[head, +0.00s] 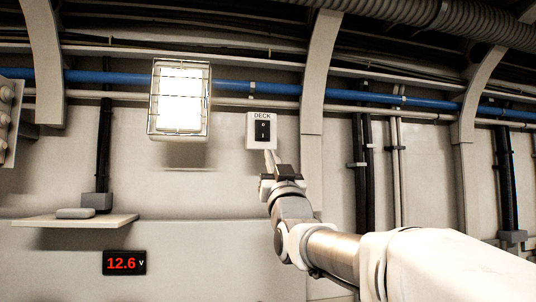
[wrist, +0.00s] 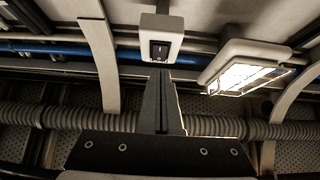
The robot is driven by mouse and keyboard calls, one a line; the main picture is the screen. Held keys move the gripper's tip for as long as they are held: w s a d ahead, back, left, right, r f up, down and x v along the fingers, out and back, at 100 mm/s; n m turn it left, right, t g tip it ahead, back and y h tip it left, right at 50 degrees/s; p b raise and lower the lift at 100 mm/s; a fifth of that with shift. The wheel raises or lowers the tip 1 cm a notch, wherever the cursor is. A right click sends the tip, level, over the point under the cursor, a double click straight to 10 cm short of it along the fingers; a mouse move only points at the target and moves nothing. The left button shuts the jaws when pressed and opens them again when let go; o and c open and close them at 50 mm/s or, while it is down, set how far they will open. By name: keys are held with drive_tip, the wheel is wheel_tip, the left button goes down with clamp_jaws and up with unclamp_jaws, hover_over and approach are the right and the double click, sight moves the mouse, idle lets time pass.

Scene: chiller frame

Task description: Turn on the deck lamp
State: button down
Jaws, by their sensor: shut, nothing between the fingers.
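The deck lamp (head: 181,99) is a caged rectangular light on the wall, and it is glowing bright white. It also shows lit in the wrist view (wrist: 245,72). The switch labelled DECK (head: 262,130) is a white plate with a black rocker, right of the lamp. It also shows in the wrist view (wrist: 160,48). My gripper (head: 269,154) is shut and empty, with its fingertips just below the switch plate. In the wrist view my gripper (wrist: 160,75) points at the switch's lower edge. I cannot tell whether the fingertips touch the plate.
A shelf (head: 75,221) with a small grey object (head: 75,213) juts out at the lower left. A red display (head: 124,263) reads 12.6 V below it. Blue pipe (head: 230,86) and curved ribs (head: 318,75) cross the wall. The wall around the switch is mostly clear.

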drive_tip(key=shift+w+f+b+v, duration=0.1)
drive_tip(key=shift+b+v, duration=0.05)
drive_tip(key=shift+v, duration=0.6)
drive_tip(key=shift+w+f+b+v, duration=0.1)
drive_tip(key=shift+f+b+v, duration=0.1)
drive_tip(key=shift+v, duration=0.5)
drive_tip(key=shift+w+f+b+v, duration=0.1)
drive_tip(key=shift+b+v, duration=0.05)
drive_tip(key=shift+v, duration=0.6)
drive_tip(key=s+d+f+g+h+p, duration=0.1)
drive_tip(key=s+d+f+g, duration=0.2)
drive_tip(key=f, duration=0.4)
drive_tip(key=s+d+f+g+h, duration=0.1)
drive_tip(key=s+f+g+h, duration=0.2)
drive_tip(key=f, duration=0.4)
drive_tip(key=s+d+f+g+p, duration=0.1)
drive_tip(key=s+d+f+g, duration=0.1)
drive_tip(key=s+f+g, duration=0.4)
drive_tip(key=s+d+f+m+g, duration=0.1)
drive_tip(key=s+d+f+g, duration=0.1)
drive_tip(key=s+f, duration=0.7)
drive_tip(key=s+d+f+m+g, duration=0.1)
drive_tip(key=s+d+f+g, duration=0.2)
drive_tip(key=s+f, duration=0.6)
drive_tip(key=f+g, duration=0.1)
drive_tip(key=g, duration=0.1)
drive_tip(key=shift+f+g+h+p, duration=0.2)
drive_tip(key=shift+g+h+p, duration=0.1)
drive_tip(key=shift+h+p, duration=0.1)
drive_tip(key=shift+d, duration=0.15)
